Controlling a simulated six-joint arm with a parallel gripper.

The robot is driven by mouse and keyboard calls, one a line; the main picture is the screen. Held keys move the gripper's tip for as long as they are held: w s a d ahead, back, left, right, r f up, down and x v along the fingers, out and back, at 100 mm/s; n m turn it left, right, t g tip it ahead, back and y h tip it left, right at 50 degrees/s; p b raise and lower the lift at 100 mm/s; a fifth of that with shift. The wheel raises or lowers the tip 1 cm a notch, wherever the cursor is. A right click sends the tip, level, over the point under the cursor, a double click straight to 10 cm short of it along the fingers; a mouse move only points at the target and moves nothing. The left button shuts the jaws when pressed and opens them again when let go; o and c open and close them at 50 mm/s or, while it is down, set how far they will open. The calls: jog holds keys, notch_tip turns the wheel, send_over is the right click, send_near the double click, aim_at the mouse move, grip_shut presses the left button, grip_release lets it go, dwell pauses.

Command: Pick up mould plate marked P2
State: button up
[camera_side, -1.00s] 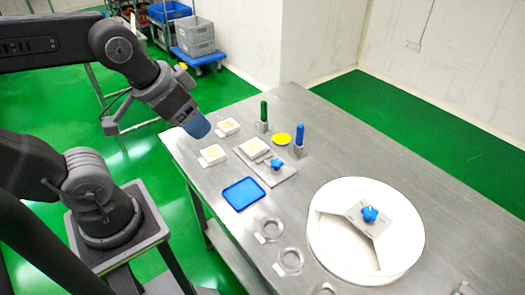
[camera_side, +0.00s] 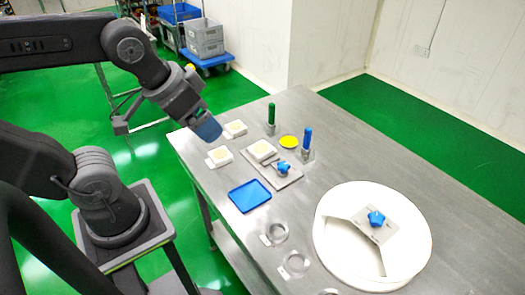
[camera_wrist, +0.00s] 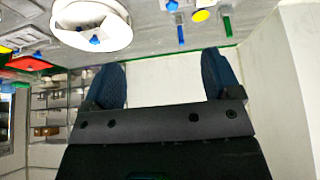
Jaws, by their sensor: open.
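A blue tray (camera_side: 249,195) lies in front of the plates. A green-handled tool (camera_side: 271,113), a blue-handled tool (camera_side: 307,138) and a yellow disc (camera_side: 289,142) stand behind. A large white drum (camera_side: 335,250) with a blue knob (camera_side: 376,219) and clear rings (camera_side: 275,232) occupy the front.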

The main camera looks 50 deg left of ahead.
jog(key=shift+o, duration=0.8)
jog(key=m+g, duration=0.4)
jog(key=m, duration=1.4)
send_over(261, 148)
jog(key=s, duration=0.1)
jog(key=f, duration=2.2)
jog(key=shift+s+d, duration=0.1)
jog(key=shift+d, duration=0.1)
jog(key=shift+w+a+f, duration=0.1)
jog(key=shift+w+f, duration=0.05)
jog(key=shift+f, duration=0.75)
jog(key=shift+w+f, duration=0.2)
jog(key=shift+f, duration=0.7)
jog(key=shift+w+a+f, duration=0.1)
jog(key=shift+w+f, duration=0.05)
jog(key=shift+f, duration=0.75)
